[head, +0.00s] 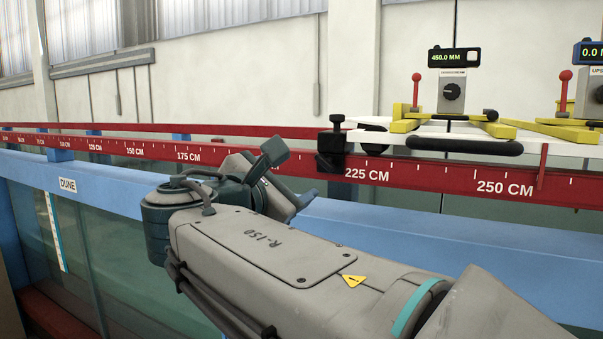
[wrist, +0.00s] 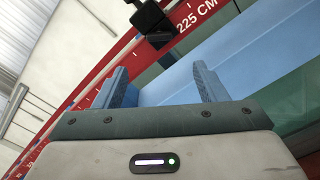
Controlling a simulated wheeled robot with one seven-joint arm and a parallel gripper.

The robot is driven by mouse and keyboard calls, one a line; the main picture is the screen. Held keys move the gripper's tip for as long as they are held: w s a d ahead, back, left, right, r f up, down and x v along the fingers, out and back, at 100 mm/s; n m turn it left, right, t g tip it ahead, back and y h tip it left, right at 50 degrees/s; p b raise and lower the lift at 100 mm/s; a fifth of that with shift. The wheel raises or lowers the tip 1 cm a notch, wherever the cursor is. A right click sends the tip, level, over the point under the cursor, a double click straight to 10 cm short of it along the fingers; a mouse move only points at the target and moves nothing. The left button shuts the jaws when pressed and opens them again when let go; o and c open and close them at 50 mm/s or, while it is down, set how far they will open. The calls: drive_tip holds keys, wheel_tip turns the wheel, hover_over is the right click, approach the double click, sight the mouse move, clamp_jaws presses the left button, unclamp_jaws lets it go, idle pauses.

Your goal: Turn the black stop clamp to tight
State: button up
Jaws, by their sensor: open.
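The black stop clamp (head: 332,147) sits on the red rail, just left of the 225 CM mark in the head view. It has a small knob on top. In the wrist view the clamp (wrist: 153,22) is at the top, beyond the fingers, and part of it is cut off by the frame edge. My gripper (wrist: 163,84) is open, with two blue fingers apart and nothing between them. In the head view my arm reaches in from the lower right, and its wrist end is left of and nearer than the clamp.
The red rail (head: 480,181) carries centimetre marks above the blue flume beam (head: 400,222). A white carriage (head: 440,131) with yellow bars and a 450.0 MM display (head: 454,57) stands right of the clamp. A second display unit is at the right edge. Glass panels lie below the beam.

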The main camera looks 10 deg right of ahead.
sight(323, 164)
drive_tip(key=p+x, duration=0.2)
drive_tip(key=x, duration=1.1)
drive_tip(key=shift+w+d+p, duration=0.25)
drive_tip(key=shift+w+p, duration=0.05)
drive_tip(key=shift+p, duration=0.05)
drive_tip(key=c, duration=1)
